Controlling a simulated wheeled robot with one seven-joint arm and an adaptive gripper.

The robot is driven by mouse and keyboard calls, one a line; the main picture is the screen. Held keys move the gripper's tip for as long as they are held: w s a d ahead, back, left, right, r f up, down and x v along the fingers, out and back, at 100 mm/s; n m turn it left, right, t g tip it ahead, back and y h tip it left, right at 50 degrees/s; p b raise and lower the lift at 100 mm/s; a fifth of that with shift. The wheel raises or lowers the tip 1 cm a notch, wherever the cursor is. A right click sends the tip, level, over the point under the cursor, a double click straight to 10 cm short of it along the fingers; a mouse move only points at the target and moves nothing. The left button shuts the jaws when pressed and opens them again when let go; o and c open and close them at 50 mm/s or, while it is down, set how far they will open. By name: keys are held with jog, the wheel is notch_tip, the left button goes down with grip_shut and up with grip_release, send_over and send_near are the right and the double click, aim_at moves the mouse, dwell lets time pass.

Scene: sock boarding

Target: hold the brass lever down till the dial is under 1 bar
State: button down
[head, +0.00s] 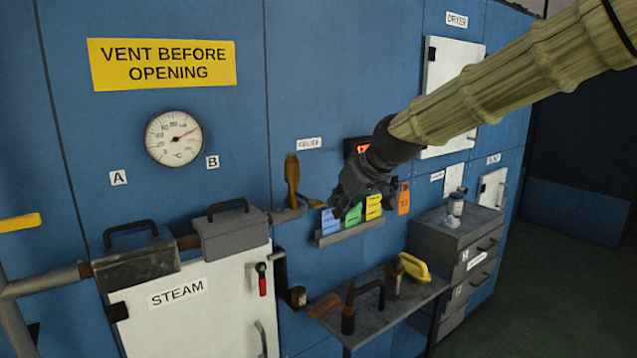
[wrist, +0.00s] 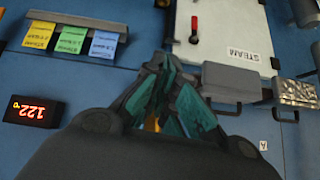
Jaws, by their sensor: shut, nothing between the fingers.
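A brass fitting sits under the RELIEF label on the blue wall in the head view. It has an upright part (head: 292,178) and a short brass arm (head: 312,203) pointing right; I take this arm as the lever. My gripper (head: 342,205) is shut and empty just right of the arm's end; contact cannot be told. In the wrist view my gripper (wrist: 168,62) hides most of the fitting, and a small brass-coloured bit (wrist: 152,124) shows between the fingers. The round dial (head: 174,138) is marked °C, its needle pointing up-right; no bar scale is readable.
A rack (head: 348,234) of coloured cards is right behind my gripper. A red display (wrist: 34,112) reads 122 °C. Below are a shelf (head: 425,292) with tools and the white STEAM door (head: 190,320). Grey covered pipes (head: 232,232) run left of the fitting.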

notch_tip(320, 180, up, 14)
jog(key=s+n, duration=0.1)
jog(key=shift+s+a+t+p, duration=0.25)
jog(key=shift+s+t+p, duration=0.1)
jog(key=shift+t+p, duration=0.1)
jog(key=shift+f, duration=0.2)
jog(key=p, duration=0.4)
send_over(318, 202)
notch_tip(318, 202, down, 7)
jog(key=shift+f, duration=0.1)
notch_tip(318, 202, down, 2)
jog(key=shift+f+p, duration=0.1)
jog(key=shift+p, duration=0.5)
jog(key=shift+s+f, duration=0.1)
jog(key=shift+f, duration=0.7)
